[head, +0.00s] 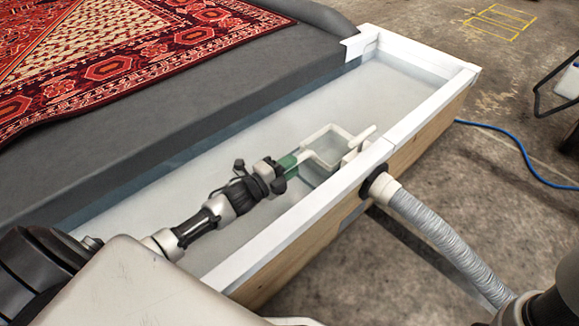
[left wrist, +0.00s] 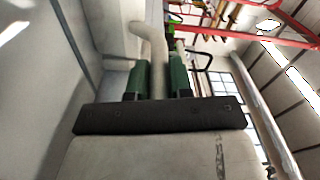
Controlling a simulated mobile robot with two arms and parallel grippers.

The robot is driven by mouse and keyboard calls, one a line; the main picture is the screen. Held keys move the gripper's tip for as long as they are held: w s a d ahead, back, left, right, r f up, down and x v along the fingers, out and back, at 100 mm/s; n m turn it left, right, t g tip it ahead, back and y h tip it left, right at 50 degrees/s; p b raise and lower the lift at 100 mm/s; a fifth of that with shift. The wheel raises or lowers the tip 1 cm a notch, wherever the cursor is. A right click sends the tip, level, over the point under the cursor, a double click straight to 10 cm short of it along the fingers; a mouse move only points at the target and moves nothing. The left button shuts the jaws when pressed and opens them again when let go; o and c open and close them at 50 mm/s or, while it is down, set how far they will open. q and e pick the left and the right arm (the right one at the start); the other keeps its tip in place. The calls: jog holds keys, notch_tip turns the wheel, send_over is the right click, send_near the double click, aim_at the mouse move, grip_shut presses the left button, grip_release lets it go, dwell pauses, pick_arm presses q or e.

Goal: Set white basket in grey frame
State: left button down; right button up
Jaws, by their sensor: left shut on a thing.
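My left arm reaches into the white-walled trough (head: 432,58). My left gripper (head: 291,168) has green fingers, low inside the trough. It is shut on a white bent tube (head: 322,131), which runs on to a small white block (head: 354,150) by the near wall. In the left wrist view the pale tube (left wrist: 153,45) passes between the green fingers (left wrist: 160,80). I cannot tell whether this tube and block belong to the white basket. No grey frame can be made out. My right gripper does not show.
A red patterned rug (head: 130,50) lies on the dark grey slab (head: 200,95) beside the trough. A grey ribbed hose (head: 440,238) leaves the trough's near side. A blue hose (head: 515,145) crosses the concrete floor at right. A dark-framed object (head: 550,95) stands at the right edge.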

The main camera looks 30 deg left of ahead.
pick_arm(q)
jog(key=shift+f, duration=0.15)
jog(key=c, duration=1)
grip_release()
